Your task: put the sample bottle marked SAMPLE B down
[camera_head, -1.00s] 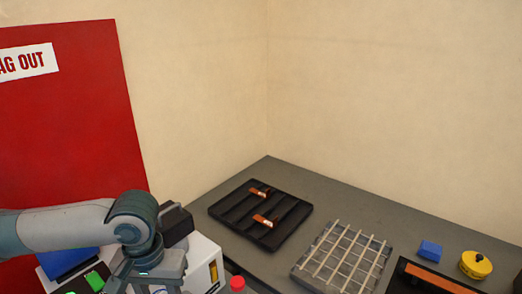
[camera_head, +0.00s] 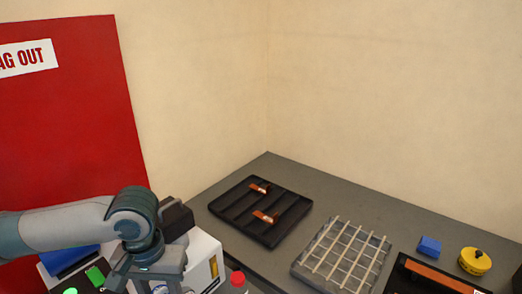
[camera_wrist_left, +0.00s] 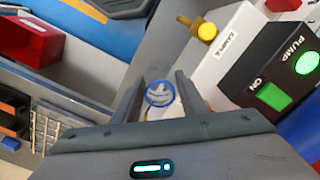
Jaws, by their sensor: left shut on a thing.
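My left gripper (camera_wrist_left: 160,95) is closed around a small round thing with a blue rim and a pale grey top (camera_wrist_left: 160,93), seen end-on between the fingers in the left wrist view. I take it to be the sample bottle, but no SAMPLE B marking is readable. Its lower part is hidden, so I cannot tell whether it touches anything. In the head view my left wrist hangs low at the left, and the fingertips and bottle are not clearly seen. My right gripper is not in view.
A white machine (camera_head: 205,258) with a SAMPLE label (camera_wrist_left: 229,42), yellow knob (camera_wrist_left: 207,31) and PUMP panel (camera_wrist_left: 285,70) stands close beside the gripper.

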